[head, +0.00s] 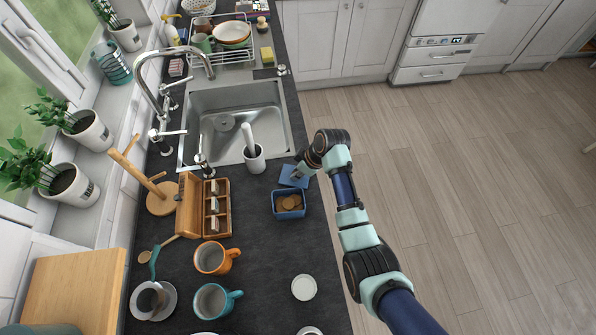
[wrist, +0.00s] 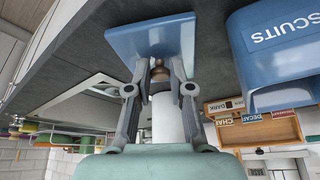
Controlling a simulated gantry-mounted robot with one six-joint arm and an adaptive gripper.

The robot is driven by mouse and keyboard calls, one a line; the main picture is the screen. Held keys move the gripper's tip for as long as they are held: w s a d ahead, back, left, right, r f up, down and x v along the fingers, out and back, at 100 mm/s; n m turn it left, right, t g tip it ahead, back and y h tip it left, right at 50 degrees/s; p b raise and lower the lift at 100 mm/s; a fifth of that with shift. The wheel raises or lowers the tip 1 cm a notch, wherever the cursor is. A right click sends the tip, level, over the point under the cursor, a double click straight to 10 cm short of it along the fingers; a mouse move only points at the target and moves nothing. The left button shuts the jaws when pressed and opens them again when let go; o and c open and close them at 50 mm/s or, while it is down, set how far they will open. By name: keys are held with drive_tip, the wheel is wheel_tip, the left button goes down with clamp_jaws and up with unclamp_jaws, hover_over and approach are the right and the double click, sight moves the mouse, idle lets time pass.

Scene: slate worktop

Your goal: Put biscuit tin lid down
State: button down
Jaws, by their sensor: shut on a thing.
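The blue biscuit tin (head: 278,207) stands open on the worktop with round biscuits (head: 290,202) inside. It also shows at the right of the wrist view (wrist: 285,35), with "BISCUITS" lettering on its side. The blue biscuit tin lid (head: 287,176) is just behind the tin in the head view, apart from it, near the worktop's floor-side edge. My gripper (wrist: 160,68) is shut on the lid's brown knob, with the blue lid plate (wrist: 150,36) beyond the fingertips. I cannot tell whether the lid touches the worktop.
A white mortar with pestle (head: 254,158) stands left of the lid, by the sink (head: 240,125). A wooden tea box (head: 217,222) is left of the tin. Orange (head: 212,258) and teal (head: 212,301) mugs and a white round item (head: 304,287) are nearer. Worktop between them is clear.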

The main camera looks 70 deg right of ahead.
drive_tip(key=shift+f, duration=0.1)
drive_tip(key=shift+f, duration=0.15)
drive_tip(key=c, duration=1)
unclamp_jaws()
drive_tip(key=shift+c, duration=0.2)
drive_tip(key=shift+r, duration=0.35)
drive_tip(key=v, duration=1.1)
drive_tip(key=shift+s+r, duration=0.15)
drive_tip(key=shift+r, duration=0.25)
